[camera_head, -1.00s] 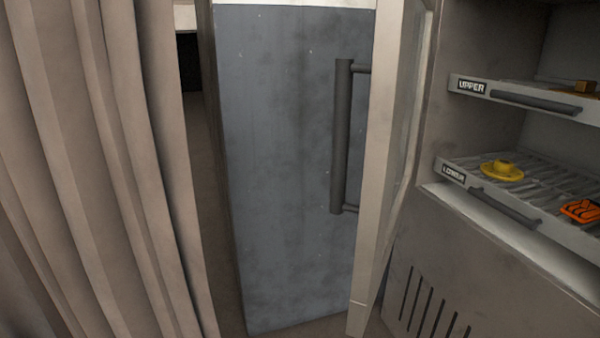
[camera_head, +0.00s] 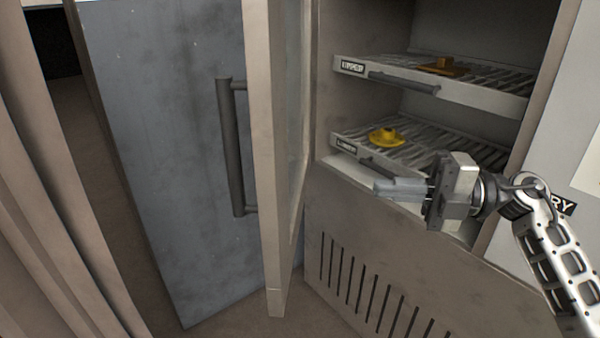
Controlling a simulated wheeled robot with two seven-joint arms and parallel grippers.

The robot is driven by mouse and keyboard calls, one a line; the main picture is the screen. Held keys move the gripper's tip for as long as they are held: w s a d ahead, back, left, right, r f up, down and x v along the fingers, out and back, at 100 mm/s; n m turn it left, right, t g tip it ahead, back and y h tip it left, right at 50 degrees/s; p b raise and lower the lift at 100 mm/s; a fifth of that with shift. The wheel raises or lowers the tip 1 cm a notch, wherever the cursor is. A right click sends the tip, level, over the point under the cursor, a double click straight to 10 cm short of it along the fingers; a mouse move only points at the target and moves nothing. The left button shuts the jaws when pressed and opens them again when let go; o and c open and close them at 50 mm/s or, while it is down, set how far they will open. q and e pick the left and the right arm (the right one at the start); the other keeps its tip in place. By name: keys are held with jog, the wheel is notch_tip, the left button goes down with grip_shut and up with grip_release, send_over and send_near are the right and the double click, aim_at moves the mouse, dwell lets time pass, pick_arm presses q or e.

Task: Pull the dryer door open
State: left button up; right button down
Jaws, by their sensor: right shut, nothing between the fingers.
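The dryer door (camera_head: 272,150) is a beige-framed panel seen nearly edge-on, swung out to the left of the dryer opening. The dryer (camera_head: 335,215) stands open, with its two racks in view. A dark vertical bar handle (camera_head: 231,150) shows just left of the door's edge, beside the grey-blue panel (camera_head: 165,150). My right gripper (camera_head: 378,188) is shut and empty, in front of the lower rack and pointing left toward the door, apart from it. My left gripper is not in view.
The upper rack (camera_head: 470,95) holds an orange-brown piece (camera_head: 443,66). The lower rack (camera_head: 345,155) holds a yellow piece (camera_head: 386,137); my gripper hides part of this rack. A beige curtain (camera_head: 50,220) hangs at the left. Vent slots (camera_head: 355,290) mark the dryer's lower front.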

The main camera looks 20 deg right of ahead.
aim_at(279, 182)
jog(key=p+x, duration=0.2)
jog(key=x, duration=1.1)
jog(key=shift+w+a+f, duration=0.1)
jog(key=shift+a, duration=0.3)
jog(key=shift+a+p, duration=0.1)
jog(key=shift+p, duration=0.25)
